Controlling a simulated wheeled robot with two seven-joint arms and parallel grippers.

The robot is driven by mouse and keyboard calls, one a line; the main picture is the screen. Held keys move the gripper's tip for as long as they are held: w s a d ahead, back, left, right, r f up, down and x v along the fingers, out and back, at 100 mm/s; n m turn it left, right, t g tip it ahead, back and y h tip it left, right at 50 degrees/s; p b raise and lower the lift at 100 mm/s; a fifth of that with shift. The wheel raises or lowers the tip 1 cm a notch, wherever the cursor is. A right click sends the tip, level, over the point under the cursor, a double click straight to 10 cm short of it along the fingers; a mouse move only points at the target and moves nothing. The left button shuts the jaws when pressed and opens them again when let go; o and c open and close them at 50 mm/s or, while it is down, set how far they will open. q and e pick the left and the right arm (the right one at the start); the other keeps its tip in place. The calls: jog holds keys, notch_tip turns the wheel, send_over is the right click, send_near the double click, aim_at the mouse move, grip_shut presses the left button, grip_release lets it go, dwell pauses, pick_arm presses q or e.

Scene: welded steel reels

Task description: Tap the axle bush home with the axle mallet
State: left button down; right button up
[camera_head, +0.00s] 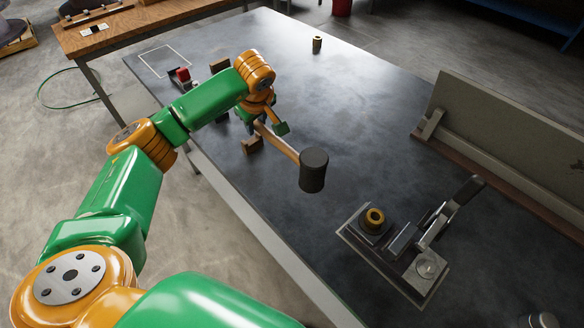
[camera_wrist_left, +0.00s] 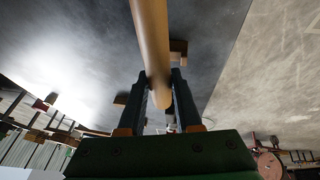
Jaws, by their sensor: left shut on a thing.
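The axle mallet has a wooden handle (camera_head: 283,145) and a dark cylindrical head (camera_head: 313,171). My left gripper (camera_head: 264,124) is shut on its handle, which also shows between the fingers in the left wrist view (camera_wrist_left: 152,45). The mallet head is out to the right of the gripper, apparently above the table. The axle bush (camera_head: 375,217), a brass-coloured ring, sits on a dark block at the left end of a steel fixture (camera_head: 411,286). The mallet head is apart from the bush, up and left of it in the head view. My right gripper is not in view.
A grey panel (camera_head: 505,135) stands along the table's right side. Wooden blocks (camera_head: 252,145) and a red item (camera_head: 183,74) lie near the left edge. A small dark cylinder (camera_head: 317,44) stands far back.

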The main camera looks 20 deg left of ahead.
pick_arm(q)
jog(key=s+d+r+p, duration=0.8)
jog(key=s+r+p, duration=0.3)
jog(key=s+r, duration=0.1)
jog(key=shift+s+p, duration=0.4)
dwell(0.6)
